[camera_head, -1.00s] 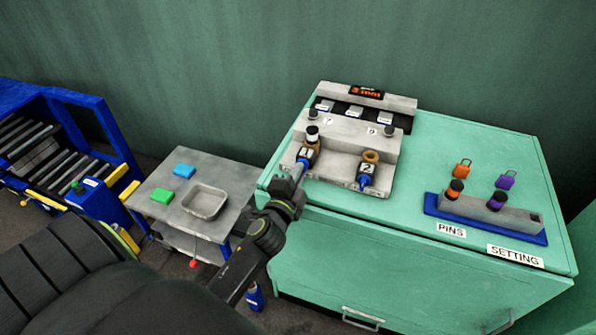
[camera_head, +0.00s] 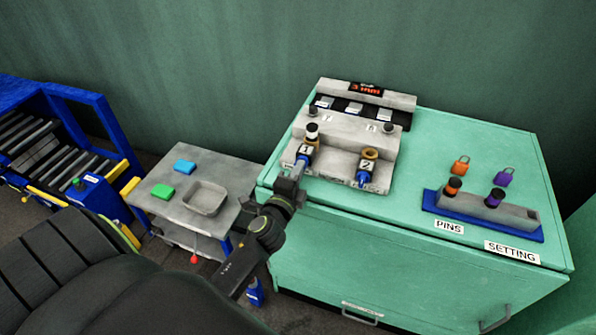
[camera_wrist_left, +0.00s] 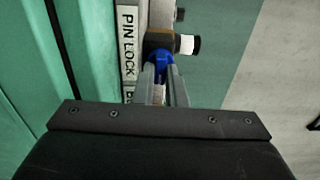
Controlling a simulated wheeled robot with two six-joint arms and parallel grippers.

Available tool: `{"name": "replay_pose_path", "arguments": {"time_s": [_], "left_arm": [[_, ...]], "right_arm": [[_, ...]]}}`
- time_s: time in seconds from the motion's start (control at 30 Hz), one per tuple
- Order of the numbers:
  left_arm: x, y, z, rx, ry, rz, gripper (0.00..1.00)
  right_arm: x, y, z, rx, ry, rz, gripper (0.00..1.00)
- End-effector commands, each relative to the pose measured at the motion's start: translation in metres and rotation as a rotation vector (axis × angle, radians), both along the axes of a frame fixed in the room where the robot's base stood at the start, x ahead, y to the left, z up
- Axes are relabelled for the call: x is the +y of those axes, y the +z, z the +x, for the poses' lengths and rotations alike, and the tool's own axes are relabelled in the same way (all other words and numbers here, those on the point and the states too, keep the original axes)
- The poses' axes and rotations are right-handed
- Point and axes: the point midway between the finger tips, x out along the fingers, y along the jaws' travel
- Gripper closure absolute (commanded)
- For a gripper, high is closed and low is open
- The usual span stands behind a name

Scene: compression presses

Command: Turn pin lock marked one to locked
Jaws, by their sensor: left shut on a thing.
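The grey pin-lock unit (camera_head: 338,165) sits on the green cabinet and carries two locks with blue handles. The lock marked 1 (camera_head: 305,151) is on the left, with a white-and-black pin (camera_head: 312,131) standing in its brass collar. The lock marked 2 (camera_head: 366,165) is on the right, with an empty brass collar on top. My left gripper (camera_head: 300,168) is at lock 1. In the left wrist view its fingers (camera_wrist_left: 160,88) are shut on the blue handle (camera_wrist_left: 160,64) of lock 1, beside the PIN LOCK label (camera_wrist_left: 128,45). My right gripper is not in view.
On the green cabinet top (camera_head: 440,150), a holder (camera_head: 490,209) with an orange and a purple pin stands at right, with an orange padlock (camera_head: 460,166) and a purple padlock (camera_head: 504,177) behind it. A grey side table (camera_head: 160,210) with a tray stands at left.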

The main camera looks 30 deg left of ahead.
Motion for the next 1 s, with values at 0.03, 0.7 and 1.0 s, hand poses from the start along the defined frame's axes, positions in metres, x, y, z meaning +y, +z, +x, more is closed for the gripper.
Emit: {"name": "replay_pose_path", "arguments": {"time_s": [0.03,0.7,1.0], "left_arm": [[0.000,-0.002,-0.001,0.004,0.000,0.002,1.00],[-0.002,-0.002,-0.011,0.003,0.001,-0.003,0.67],[-0.016,-0.003,-0.067,0.004,0.003,-0.004,0.67]], "right_arm": [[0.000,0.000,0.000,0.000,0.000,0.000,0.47],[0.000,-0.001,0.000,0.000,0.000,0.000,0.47],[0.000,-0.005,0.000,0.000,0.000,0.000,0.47]]}}
